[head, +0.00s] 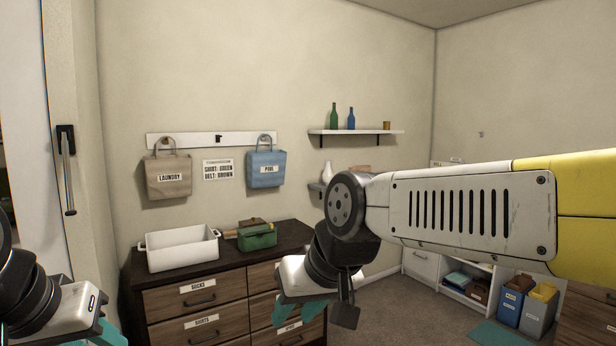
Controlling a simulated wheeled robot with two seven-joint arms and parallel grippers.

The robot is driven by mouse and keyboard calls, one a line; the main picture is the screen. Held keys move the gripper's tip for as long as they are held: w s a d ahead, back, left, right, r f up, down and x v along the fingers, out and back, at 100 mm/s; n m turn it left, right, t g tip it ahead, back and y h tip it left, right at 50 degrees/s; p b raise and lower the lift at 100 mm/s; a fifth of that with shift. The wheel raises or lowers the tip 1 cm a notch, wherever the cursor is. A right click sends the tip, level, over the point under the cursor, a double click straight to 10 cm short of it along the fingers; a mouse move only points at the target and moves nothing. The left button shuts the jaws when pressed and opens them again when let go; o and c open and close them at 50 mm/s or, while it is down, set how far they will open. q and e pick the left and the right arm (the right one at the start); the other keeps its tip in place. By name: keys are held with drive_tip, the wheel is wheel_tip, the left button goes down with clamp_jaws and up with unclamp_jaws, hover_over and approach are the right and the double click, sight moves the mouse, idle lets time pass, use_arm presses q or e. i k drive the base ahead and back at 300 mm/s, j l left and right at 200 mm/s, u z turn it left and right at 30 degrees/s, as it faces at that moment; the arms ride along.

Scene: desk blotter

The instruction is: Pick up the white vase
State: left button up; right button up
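The white vase (328,174) stands on the lower wall shelf, partly hidden behind my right arm. My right gripper (298,311) is below and left of it, in front of the dresser, pointing down. Its teal fingers look apart with nothing between them. My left gripper (100,337) is at the bottom left corner, cut off by the picture edge, so its opening cannot be judged. Neither gripper touches the vase.
A dresser (222,290) carries a white bin (180,252) and a green box (258,238). Above hang a tan bag (168,177) and a blue bag (266,170). The upper shelf (356,132) holds a green bottle (333,117) and a blue bottle (351,119).

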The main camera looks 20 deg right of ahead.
sight(329, 175)
drive_tip(key=i+l+z, duration=0.35)
drive_tip(key=i, duration=0.15)
drive_tip(key=i+l+z, duration=0.2)
drive_tip(key=i+z, duration=0.15)
drive_tip(key=i, duration=0.2)
drive_tip(key=i+z, duration=0.35)
drive_tip(key=i, duration=0.2)
drive_tip(key=i+z, duration=0.4)
drive_tip(key=i, duration=0.9)
drive_tip(key=i+l+u, duration=0.1)
drive_tip(key=i+u, duration=0.35)
drive_tip(key=i, duration=0.3)
